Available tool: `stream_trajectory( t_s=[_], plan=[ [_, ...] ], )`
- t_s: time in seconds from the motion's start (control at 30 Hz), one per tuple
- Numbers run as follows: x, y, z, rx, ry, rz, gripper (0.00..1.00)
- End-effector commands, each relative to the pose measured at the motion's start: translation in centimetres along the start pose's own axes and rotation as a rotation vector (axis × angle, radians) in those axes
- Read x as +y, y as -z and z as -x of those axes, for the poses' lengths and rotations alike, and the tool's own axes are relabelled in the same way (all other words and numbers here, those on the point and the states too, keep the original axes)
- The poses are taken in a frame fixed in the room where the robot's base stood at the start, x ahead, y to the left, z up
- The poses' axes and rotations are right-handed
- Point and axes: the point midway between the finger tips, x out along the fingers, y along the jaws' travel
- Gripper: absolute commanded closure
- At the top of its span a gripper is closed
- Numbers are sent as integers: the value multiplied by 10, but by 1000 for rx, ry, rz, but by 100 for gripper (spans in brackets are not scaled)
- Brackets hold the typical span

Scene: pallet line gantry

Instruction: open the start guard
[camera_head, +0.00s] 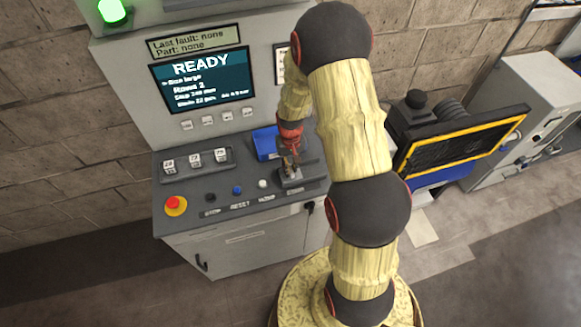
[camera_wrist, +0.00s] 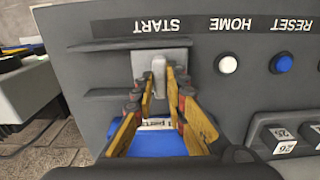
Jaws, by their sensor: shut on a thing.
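The start guard (camera_wrist: 159,68) is a small grey upright piece on a lighter grey plate, by the START label (camera_wrist: 157,26) on the console. The label reads upside down in the wrist view. My gripper (camera_wrist: 160,88) has its yellow fingers on either side of the guard, shut on it. In the head view my gripper (camera_head: 290,166) reaches down to the right end of the sloping console panel. The guard there is mostly hidden by my fingers. Any button under the guard is hidden.
A white HOME button (camera_wrist: 228,64) and a blue RESET button (camera_wrist: 281,63) sit beside the guard. A blue bin (camera_head: 265,143) stands close behind my gripper. A red emergency stop (camera_head: 174,205) is at the far left. The screen (camera_head: 202,80) reads READY.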

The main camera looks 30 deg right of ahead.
Motion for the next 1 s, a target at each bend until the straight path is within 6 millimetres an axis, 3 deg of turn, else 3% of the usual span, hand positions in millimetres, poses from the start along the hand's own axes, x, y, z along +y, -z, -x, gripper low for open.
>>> stream_trajectory(
  t_s=[0.57, 1.0],
  plan=[
    [2, 0, 0, 0, 0, -1, 100],
    [73, 1, 0, 2, 0, -3, 100]
  ],
)
